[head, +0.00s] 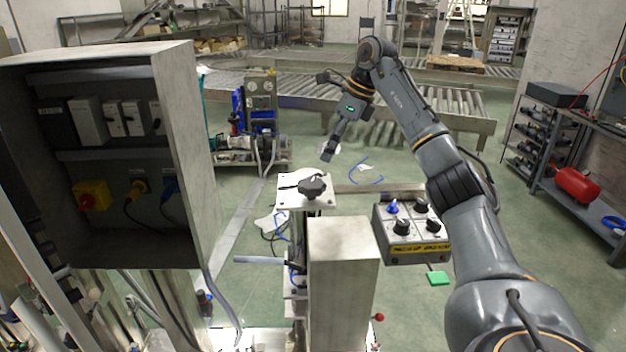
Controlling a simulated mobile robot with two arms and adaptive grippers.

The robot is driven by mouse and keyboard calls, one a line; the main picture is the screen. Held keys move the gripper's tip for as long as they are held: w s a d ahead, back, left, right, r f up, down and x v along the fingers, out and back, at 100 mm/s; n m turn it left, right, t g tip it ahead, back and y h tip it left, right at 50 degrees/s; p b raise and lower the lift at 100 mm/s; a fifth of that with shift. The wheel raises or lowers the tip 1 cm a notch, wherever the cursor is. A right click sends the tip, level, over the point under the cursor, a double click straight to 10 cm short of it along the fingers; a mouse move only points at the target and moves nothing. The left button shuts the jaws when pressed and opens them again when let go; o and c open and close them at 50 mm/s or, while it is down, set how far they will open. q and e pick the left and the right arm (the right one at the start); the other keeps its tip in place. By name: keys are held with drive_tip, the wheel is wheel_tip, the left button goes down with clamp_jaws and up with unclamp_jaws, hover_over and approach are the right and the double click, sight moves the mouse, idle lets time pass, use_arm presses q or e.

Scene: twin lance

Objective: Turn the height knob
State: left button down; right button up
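A black lobed knob (312,186) sits on top of a pale metal plate (292,203) on a stand in the middle of the head view. It looks like the height knob, though no label on it is readable. My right gripper (328,154) hangs above and slightly right of this knob, apart from it and pointing down. Its fingers are small and dark, and I cannot tell whether they are open. Nothing can be made out in them. My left gripper is not in view.
A control box (412,250) with a blue knob, several black knobs and a yellow label stands right of a metal column (343,262). An open electrical cabinet (180,150) fills the left. A roller conveyor (440,105) runs behind. A shelf with a red tank (577,185) stands right.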

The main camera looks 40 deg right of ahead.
sight(313, 183)
drive_tip(key=p+x, duration=0.2)
drive_tip(key=x, duration=0.9)
drive_tip(key=shift+w, duration=0.1)
drive_tip(key=shift+r, duration=0.1)
drive_tip(key=c, duration=1.1)
